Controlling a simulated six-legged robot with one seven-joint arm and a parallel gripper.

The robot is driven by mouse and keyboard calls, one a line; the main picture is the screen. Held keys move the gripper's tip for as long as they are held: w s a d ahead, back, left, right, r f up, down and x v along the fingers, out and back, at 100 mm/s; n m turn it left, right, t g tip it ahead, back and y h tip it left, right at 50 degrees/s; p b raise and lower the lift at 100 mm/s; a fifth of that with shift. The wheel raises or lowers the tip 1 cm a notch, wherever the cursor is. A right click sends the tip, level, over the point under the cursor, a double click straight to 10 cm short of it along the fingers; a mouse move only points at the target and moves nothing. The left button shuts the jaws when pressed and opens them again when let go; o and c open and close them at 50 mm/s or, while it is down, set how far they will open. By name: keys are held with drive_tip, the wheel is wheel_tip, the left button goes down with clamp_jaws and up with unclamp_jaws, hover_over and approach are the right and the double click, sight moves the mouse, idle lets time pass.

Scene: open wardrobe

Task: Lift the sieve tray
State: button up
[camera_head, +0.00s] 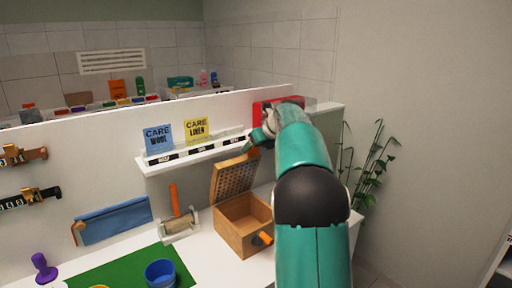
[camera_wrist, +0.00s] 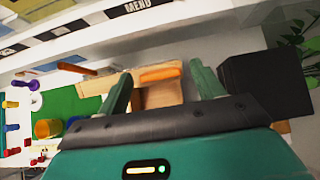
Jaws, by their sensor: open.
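A light wooden box (camera_head: 243,231) stands open on the white counter. A perforated wooden panel (camera_head: 233,178), which looks like the sieve tray, stands tilted up at its back edge. An orange piece (camera_head: 262,239) is at the box's front. My gripper (camera_head: 258,138) is above and behind the box, near the right end of the label shelf, apart from the panel. In the wrist view my open gripper (camera_wrist: 161,82) has its two green fingers apart. Part of the box (camera_wrist: 162,95) and an orange piece (camera_wrist: 160,74) show between and beyond them. The holes are not clear there.
The shelf with care cards (camera_head: 197,130) runs behind the box. A red case (camera_head: 277,106) is behind my gripper. A plant (camera_head: 372,160) stands right.

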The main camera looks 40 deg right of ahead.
drive_tip(key=v, duration=1.3)
drive_tip(key=shift+a, duration=0.1)
drive_tip(key=s+a+f+n+g, duration=0.1)
drive_tip(key=s+a+n, duration=0.3)
drive_tip(key=a+n, duration=0.3)
drive_tip(key=s+a+f+n, duration=0.2)
drive_tip(key=s+a+n, duration=0.15)
drive_tip(key=a, duration=0.55)
drive_tip(key=s+a+f+n+g, duration=0.1)
drive_tip(key=s+a+n, duration=0.2)
drive_tip(key=a+n, duration=0.4)
drive_tip(key=s+a+f+n, duration=0.6)
drive_tip(key=s+f+n, duration=0.1)
drive_tip(key=s+n, duration=0.2)
drive_tip(key=s+a+f+n+g, duration=0.1)
drive_tip(key=s+a+f+n, duration=0.6)
drive_tip(key=s+n, duration=0.1)
drive_tip(key=shift+s+a+n, duration=0.25)
drive_tip(key=shift+s+n, duration=0.15)
drive_tip(key=shift+n, duration=0.15)
